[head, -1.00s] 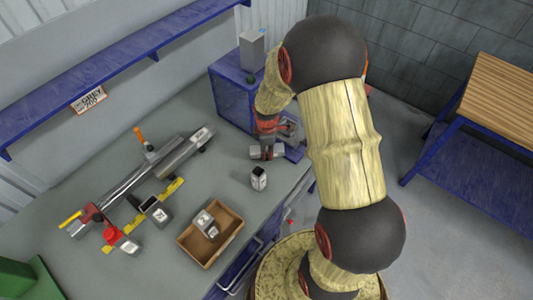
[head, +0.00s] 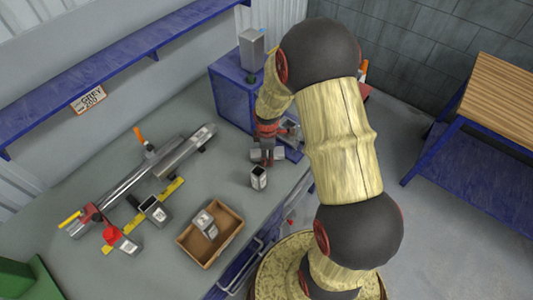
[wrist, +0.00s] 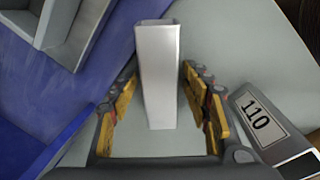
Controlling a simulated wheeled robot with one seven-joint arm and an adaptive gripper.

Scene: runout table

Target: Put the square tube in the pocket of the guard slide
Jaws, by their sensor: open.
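The square tube (head: 259,178) is a short silver hollow piece standing upright on the grey table, its open dark top visible. My gripper (head: 266,158) is just behind it in the head view, low over the table. In the wrist view the tube (wrist: 158,80) lies between the two open yellow-padded fingers of my gripper (wrist: 160,92), with narrow gaps on both sides. A block with a dark square opening (head: 154,209) sits by a yellow scale beside a long metal rail (head: 150,170); I cannot tell for sure which part is the guard slide.
A wooden tray (head: 226,238) holding metal pieces stands near the front edge. A blue cabinet (head: 228,98) is behind my gripper. A grey block labelled 110 (wrist: 262,118) lies right of the fingers in the wrist view. Table between tube and rail is clear.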

